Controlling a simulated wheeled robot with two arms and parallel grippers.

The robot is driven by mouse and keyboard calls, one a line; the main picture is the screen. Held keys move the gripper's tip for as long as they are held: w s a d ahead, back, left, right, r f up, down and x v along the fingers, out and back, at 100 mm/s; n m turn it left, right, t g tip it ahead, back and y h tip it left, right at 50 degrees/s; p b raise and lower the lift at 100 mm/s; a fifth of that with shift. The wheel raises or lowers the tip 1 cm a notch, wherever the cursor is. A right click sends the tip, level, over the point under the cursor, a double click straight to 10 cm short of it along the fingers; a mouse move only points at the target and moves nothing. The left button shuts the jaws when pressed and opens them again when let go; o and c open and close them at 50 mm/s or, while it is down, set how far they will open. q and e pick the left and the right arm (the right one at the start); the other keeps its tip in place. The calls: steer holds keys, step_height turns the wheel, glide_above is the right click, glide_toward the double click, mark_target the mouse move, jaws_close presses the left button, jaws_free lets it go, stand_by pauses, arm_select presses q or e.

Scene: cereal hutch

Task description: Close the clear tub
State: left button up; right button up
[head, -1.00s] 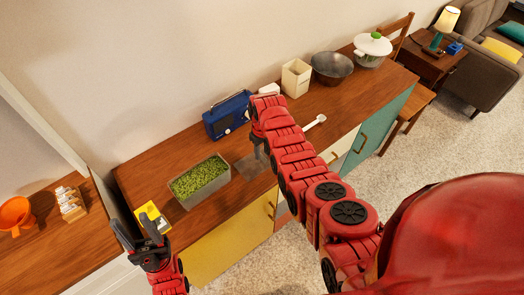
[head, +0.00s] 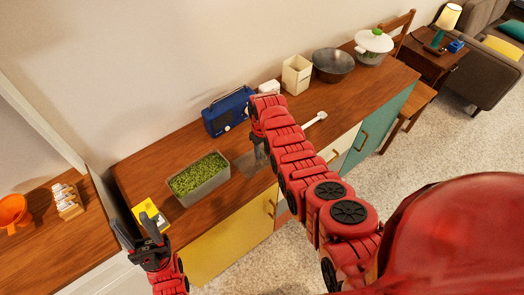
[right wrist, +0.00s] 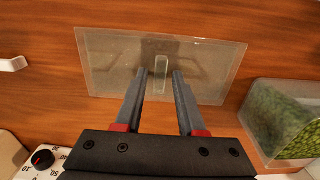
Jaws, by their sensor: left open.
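The clear tub (head: 203,191) holds green contents and stands open-topped on the wooden cabinet top; part of it also shows in the right wrist view (right wrist: 262,140). Its clear flat lid (right wrist: 110,75) lies on the wood beside the tub, with a small upright bar handle (right wrist: 160,67) in its middle. My right gripper (right wrist: 160,73) is open above the lid, its fingertips on either side of the handle in that view. I cannot tell how far above the lid they are. The right arm partly hides the lid in the head view. My left gripper (head: 137,232) is open and empty, near the cabinet's front left corner.
A blue radio (head: 228,111) stands behind the lid. A yellow box (head: 146,212) lies left of the tub. A cream canister (head: 296,76), dark bowl (head: 333,65), white pot (head: 373,47) and white spatula (head: 315,122) are to the right.

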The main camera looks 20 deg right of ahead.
steer(key=shift+c, duration=0.3)
jaws_close()
